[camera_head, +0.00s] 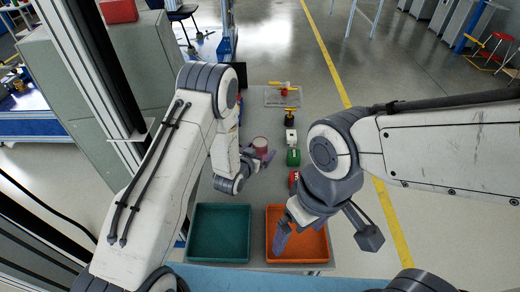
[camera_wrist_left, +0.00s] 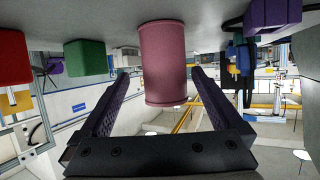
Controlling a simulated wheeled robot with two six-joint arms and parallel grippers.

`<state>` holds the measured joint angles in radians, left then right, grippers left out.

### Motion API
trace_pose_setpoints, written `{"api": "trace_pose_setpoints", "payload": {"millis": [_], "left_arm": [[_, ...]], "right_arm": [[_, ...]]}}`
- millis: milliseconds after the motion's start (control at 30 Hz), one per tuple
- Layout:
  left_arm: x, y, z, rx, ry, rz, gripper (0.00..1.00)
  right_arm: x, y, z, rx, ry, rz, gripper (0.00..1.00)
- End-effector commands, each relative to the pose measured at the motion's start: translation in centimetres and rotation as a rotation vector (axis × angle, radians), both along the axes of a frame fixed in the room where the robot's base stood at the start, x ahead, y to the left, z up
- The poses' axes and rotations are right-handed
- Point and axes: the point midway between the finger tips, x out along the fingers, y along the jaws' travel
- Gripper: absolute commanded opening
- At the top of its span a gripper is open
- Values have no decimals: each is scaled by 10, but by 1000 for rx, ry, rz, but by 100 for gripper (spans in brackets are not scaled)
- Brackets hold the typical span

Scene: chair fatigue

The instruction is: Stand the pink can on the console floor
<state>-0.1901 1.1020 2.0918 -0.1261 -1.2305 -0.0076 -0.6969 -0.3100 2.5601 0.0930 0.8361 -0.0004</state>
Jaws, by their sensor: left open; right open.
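The pink can (camera_head: 260,143) stands upright on a grey surface (camera_head: 262,188) in the head view, left of a row of small objects. It fills the middle of the left wrist view (camera_wrist_left: 164,62), which looks upside down, with the surface at the top. My left gripper (camera_head: 259,158) is open, with one finger on either side of the can in the wrist view. Small gaps show, and I see no grip on it. My right gripper (camera_head: 325,236) is open and empty, above the orange tray. Which part is the console floor is unclear.
A teal tray (camera_head: 220,204) and an orange tray (camera_head: 325,260) lie at the near end. A green object (camera_head: 293,157), a white one (camera_head: 291,136) and a red one (camera_head: 293,179) stand right of the can. A clear tray (camera_head: 270,103) lies farther back.

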Motion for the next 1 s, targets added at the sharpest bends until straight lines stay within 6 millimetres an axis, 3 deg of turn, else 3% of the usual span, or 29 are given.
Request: {"api": "trace_pose_setpoints", "payload": {"millis": [433, 733, 767, 1000], "left_arm": [[43, -7, -22, -1, -1, 0, 100], [47, -9, -25, -1, 1, 0, 100], [47, -9, -25, -1, 1, 0, 96], [47, -9, -25, -1, 1, 0, 4]], "right_arm": [[0, 0, 16, 0, 0, 0, 99], [0, 0, 16, 0, 0, 0, 99], [0, 0, 16, 0, 0, 0, 99], [0, 0, 16, 0, 0, 0, 99]]}}
